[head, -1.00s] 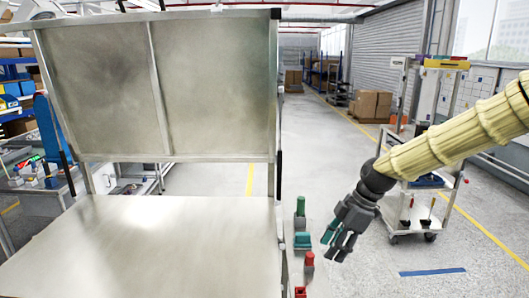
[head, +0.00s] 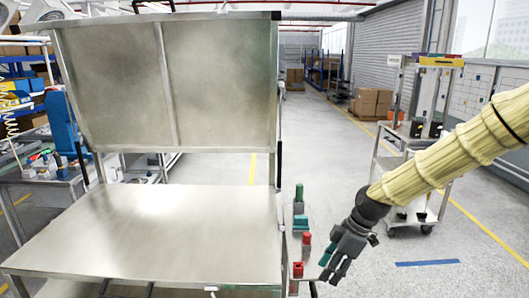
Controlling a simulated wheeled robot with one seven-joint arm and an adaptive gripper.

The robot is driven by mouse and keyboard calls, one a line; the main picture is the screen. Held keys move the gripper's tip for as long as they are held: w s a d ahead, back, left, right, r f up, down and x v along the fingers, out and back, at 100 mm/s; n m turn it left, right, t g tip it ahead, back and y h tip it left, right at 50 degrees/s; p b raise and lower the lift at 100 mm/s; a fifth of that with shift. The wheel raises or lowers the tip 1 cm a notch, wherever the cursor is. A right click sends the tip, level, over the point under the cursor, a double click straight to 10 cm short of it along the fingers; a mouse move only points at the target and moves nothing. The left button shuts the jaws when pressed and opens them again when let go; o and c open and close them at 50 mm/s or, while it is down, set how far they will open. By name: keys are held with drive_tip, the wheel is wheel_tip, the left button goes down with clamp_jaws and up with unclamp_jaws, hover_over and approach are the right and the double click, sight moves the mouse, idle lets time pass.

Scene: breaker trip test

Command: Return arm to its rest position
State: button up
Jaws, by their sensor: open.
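My arm, in a yellowish sleeve, reaches in from the right edge of the head view. My gripper (head: 331,277) hangs at its end, pointing down and to the left, with its fingers apart and nothing seen between them.
A metal bench (head: 150,235) with an upright back panel (head: 100,85) fills the left and middle. A wheeled trolley (head: 422,185) stands behind my arm at right. Cardboard boxes (head: 372,103) sit farther back. The floor (head: 345,150) between bench and trolley is clear.

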drive_tip(key=s+f+m+h, duration=0.1)
drive_tip(key=s+f+m, duration=0.5)
drive_tip(key=s+f, duration=0.8)
drive_tip(key=s+f+m+h, duration=0.1)
drive_tip(key=s+f+m, duration=0.65)
drive_tip(key=f, duration=1.05)
drive_tip(key=s+d+f+m+h, duration=0.1)
drive_tip(key=s+d+f, duration=0.1)
drive_tip(key=s, duration=0.5)
drive_tip(key=s+d+f+m+h, duration=0.1)
drive_tip(key=s+d+f, duration=0.1)
drive_tip(key=s, duration=0.6)
drive_tip(key=shift+d+f+m, duration=0.25)
drive_tip(key=shift+m, duration=0.1)
